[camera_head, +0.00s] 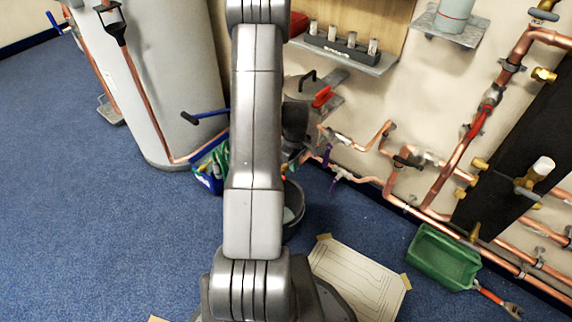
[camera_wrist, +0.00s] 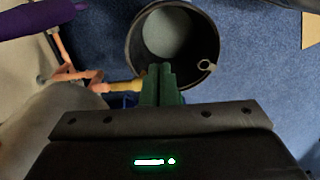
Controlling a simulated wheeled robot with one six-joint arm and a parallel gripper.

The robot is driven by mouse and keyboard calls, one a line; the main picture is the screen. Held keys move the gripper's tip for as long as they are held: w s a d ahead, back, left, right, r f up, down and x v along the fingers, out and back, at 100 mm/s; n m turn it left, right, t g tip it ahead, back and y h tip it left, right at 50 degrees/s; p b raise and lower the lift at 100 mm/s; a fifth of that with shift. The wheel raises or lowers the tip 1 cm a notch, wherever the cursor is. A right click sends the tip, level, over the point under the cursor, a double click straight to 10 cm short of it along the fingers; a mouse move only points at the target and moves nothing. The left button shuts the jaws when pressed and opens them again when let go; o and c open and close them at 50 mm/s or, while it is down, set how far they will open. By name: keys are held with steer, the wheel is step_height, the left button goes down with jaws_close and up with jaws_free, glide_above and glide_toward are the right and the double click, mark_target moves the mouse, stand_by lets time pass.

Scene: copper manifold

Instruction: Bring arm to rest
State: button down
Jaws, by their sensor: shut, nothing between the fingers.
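My gripper (camera_wrist: 160,72) shows in the wrist view with its two green fingers together and nothing between them. The fingertips overlap the near rim of a dark round bucket (camera_wrist: 214,48) in that picture; I cannot tell the height between them. The bucket looks grey inside and has a small ring at its right rim. In the head view my grey arm (camera_head: 252,150) stands upright through the middle of the picture. It hides part of the same bucket (camera_head: 293,212) on the floor. I cannot make out my fingers in the head view.
Copper pipes (camera_head: 460,170) with valves run along the wall at the right. A green bin (camera_head: 443,258) and a wrench (camera_head: 500,300) lie below them. A white tank (camera_head: 165,80) stands at the left. A taped paper sheet (camera_head: 358,280) lies on the floor. Blue floor at the left is clear.

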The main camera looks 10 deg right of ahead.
steer(key=s+d+r, duration=0.2)
steer(key=shift+s+r, duration=0.2)
steer(key=shift+r, duration=0.2)
steer(key=shift+a, duration=0.1)
steer(key=shift+w+a+f+b, duration=0.8)
steer(key=shift+w+f, duration=0.3)
steer(key=shift+f, duration=0.75)
steer(key=shift+w+a+f+b, duration=0.55)
steer(key=shift+w+a+f, duration=0.45)
steer(key=shift+f, duration=0.8)
steer(key=shift+w+a+f+b, duration=0.75)
steer(key=shift+w+f, duration=0.45)
steer(key=shift+f, duration=0.65)
steer(key=shift+r, duration=0.15)
